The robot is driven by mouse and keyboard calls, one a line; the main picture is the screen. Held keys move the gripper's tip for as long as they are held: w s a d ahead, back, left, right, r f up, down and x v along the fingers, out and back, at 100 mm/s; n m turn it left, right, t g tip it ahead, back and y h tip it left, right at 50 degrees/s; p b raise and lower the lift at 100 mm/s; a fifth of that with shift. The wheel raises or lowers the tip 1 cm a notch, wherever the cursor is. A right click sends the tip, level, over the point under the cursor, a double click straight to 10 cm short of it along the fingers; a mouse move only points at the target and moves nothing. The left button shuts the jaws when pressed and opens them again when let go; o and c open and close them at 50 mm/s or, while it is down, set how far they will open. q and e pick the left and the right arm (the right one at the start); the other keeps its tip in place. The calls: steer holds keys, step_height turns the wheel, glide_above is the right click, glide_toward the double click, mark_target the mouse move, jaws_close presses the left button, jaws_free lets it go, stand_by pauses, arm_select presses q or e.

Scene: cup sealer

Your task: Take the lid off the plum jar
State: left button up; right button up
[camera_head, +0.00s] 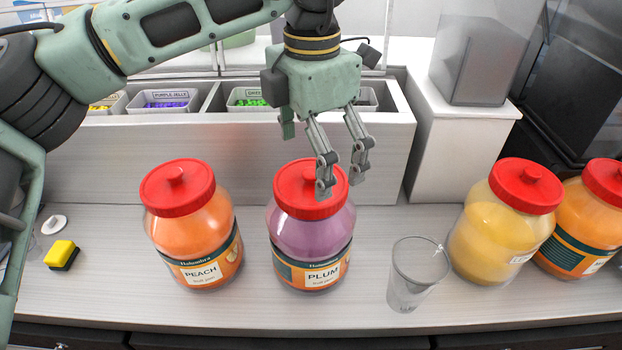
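The plum jar (313,238) stands upright on the counter near the middle, with purple contents and a label reading PLUM. Its red lid (300,187) with a knob sits on top of the jar. My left gripper (340,184) reaches in from above and points down over the lid's right side. Its two fingers are apart with nothing between them. One fingertip overlaps the lid in the picture; I cannot tell whether it touches. The lid's knob is partly hidden behind that finger. My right gripper is not in view.
A peach jar (193,238) stands to the left, and a yellow jar (495,240) and an orange jar (580,235) to the right. A clear cup (412,280) stands right of the plum jar. A yellow sponge (61,254) lies far left. Topping bins (165,100) sit behind.

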mark_target(311, 171)
arm_select(q)
steer(key=f, duration=0.2)
steer(key=w+f+p, duration=0.1)
steer(key=f, duration=0.1)
steer(key=shift+a+p, duration=0.1)
steer(key=shift+p, duration=0.2)
steer(key=shift+s+f, duration=0.1)
steer(key=shift+f, duration=0.25)
steer(key=shift+s, duration=0.1)
steer(key=shift+r, duration=0.1)
steer(key=shift+c, duration=0.4)
steer(key=c, duration=0.8)
